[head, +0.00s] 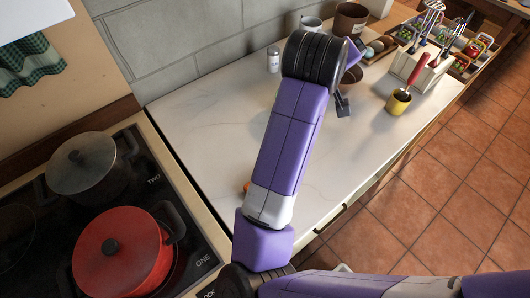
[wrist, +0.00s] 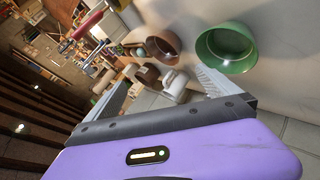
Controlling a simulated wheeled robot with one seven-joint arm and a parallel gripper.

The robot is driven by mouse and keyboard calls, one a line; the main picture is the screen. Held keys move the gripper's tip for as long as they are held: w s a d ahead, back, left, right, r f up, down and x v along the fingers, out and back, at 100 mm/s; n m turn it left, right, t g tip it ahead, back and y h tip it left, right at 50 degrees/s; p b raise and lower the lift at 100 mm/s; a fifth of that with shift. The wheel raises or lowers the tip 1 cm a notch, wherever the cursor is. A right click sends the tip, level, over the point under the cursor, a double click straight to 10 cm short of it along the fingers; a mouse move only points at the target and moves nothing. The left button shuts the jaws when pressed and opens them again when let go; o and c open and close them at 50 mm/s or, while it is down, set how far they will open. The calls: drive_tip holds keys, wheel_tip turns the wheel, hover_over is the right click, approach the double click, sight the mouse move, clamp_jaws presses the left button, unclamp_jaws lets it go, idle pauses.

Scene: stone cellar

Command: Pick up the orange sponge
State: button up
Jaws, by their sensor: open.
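A small orange patch (head: 246,186) shows on the pale counter at the left edge of my arm in the head view. It may be the orange sponge; my arm hides most of it, so I cannot tell its shape. No orange sponge can be made out in the wrist view. My gripper (wrist: 163,78) is open, with its two fingers spread and nothing between them that it holds. In the head view my gripper (head: 343,105) is partly hidden behind my arm, above the counter's right part and well beyond the orange patch.
The counter (head: 205,120) is clear at left. A shaker (head: 273,61), white mug (head: 311,23) and brown pot (head: 350,20) stand at the back. A yellow cup (head: 398,102) is right. A green bowl (wrist: 226,47) shows. The stove holds a red pot (head: 120,255) and grey pot (head: 82,163).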

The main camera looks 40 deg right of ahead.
drive_tip(key=s+a+f+g+y, duration=0.1)
drive_tip(key=a+f+y, duration=0.2)
drive_tip(key=a, duration=0.5)
drive_tip(key=s+a+f+n+g+y, duration=0.1)
drive_tip(key=s+a+f+y, duration=0.1)
drive_tip(key=a, duration=0.6)
drive_tip(key=s+a+f+n+g+y, duration=0.1)
drive_tip(key=a+f+y, duration=0.3)
drive_tip(key=a, duration=0.4)
drive_tip(key=shift+s+a+f+g+y, duration=0.2)
drive_tip(key=shift+s+f+g+y, duration=0.1)
drive_tip(key=shift+s+f+g, duration=0.25)
drive_tip(key=shift+s+a+f, duration=0.1)
drive_tip(key=shift+a+f, duration=0.05)
drive_tip(key=shift+a, duration=0.1)
drive_tip(key=f, duration=0.2)
drive_tip(key=f+p, duration=0.1)
drive_tip(key=f, duration=0.4)
drive_tip(key=shift+d+f, duration=0.15)
drive_tip(key=shift+d, duration=0.1)
drive_tip(key=shift+c, duration=0.4)
drive_tip(key=c, duration=1.2)
